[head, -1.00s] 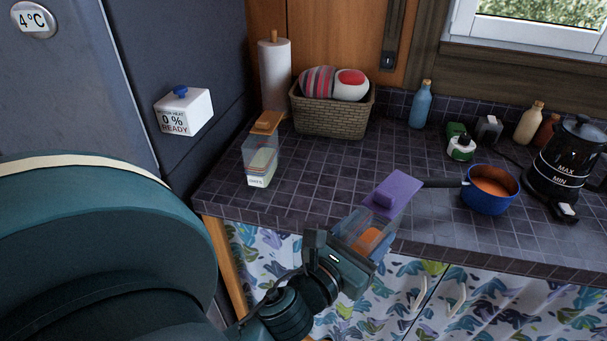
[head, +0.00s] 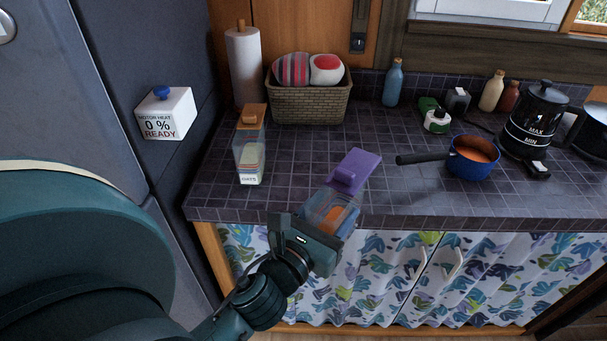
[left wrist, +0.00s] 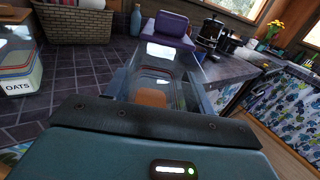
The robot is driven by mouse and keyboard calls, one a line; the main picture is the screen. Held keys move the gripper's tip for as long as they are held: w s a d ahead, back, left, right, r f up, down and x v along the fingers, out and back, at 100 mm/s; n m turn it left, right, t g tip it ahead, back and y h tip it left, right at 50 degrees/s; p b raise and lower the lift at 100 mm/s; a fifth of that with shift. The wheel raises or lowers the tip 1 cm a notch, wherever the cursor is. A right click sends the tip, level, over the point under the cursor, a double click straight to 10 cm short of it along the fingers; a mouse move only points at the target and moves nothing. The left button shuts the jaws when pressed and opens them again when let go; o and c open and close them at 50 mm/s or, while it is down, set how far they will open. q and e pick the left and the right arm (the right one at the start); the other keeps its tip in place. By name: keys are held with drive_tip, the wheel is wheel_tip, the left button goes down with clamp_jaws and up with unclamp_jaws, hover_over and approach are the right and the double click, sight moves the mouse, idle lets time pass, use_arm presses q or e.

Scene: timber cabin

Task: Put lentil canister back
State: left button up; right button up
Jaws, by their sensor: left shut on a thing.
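A clear canister (head: 331,211) with a purple lid (head: 354,171) and orange contents is in my left gripper (head: 325,232), in front of the counter's front edge in the head view. It is tilted, its lid end toward the counter. In the left wrist view the canister (left wrist: 160,75) stretches away from the gripper, purple lid at the far end. My left gripper is shut on it; its fingertips are mostly hidden. An oats canister (head: 250,150) with an orange lid stands on the counter to the left; it also shows in the left wrist view (left wrist: 18,72). My right gripper is not in view.
The tiled counter (head: 300,165) has clear room between the oats canister and a blue pot (head: 472,160). Behind stand a paper towel roll (head: 243,68), a basket (head: 310,103), a blue bottle (head: 393,83) and a black kettle (head: 533,120). A white box (head: 166,114) is mounted at left.

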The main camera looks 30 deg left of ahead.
use_arm(q)
drive_tip(key=shift+w+a, duration=0.25)
drive_tip(key=shift+w, duration=0.15)
drive_tip(key=w+a+r+n+g+y+b, duration=0.1)
drive_tip(key=w+a+r+n+y+b, duration=0.15)
drive_tip(key=w+a+y, duration=0.4)
drive_tip(key=w+a+r+n+g+y+b, duration=0.2)
drive_tip(key=w+a+r+n+y, duration=0.15)
drive_tip(key=w+a, duration=0.6)
drive_tip(key=f+b, duration=0.1)
drive_tip(key=f, duration=0.6)
drive_tip(key=f+b, duration=0.1)
drive_tip(key=f, duration=0.2)
drive_tip(key=shift+w+d+f+b, duration=0.15)
drive_tip(key=shift+d+f+b, duration=0.1)
drive_tip(key=shift+b, duration=0.1)
drive_tip(key=shift+h, duration=0.4)
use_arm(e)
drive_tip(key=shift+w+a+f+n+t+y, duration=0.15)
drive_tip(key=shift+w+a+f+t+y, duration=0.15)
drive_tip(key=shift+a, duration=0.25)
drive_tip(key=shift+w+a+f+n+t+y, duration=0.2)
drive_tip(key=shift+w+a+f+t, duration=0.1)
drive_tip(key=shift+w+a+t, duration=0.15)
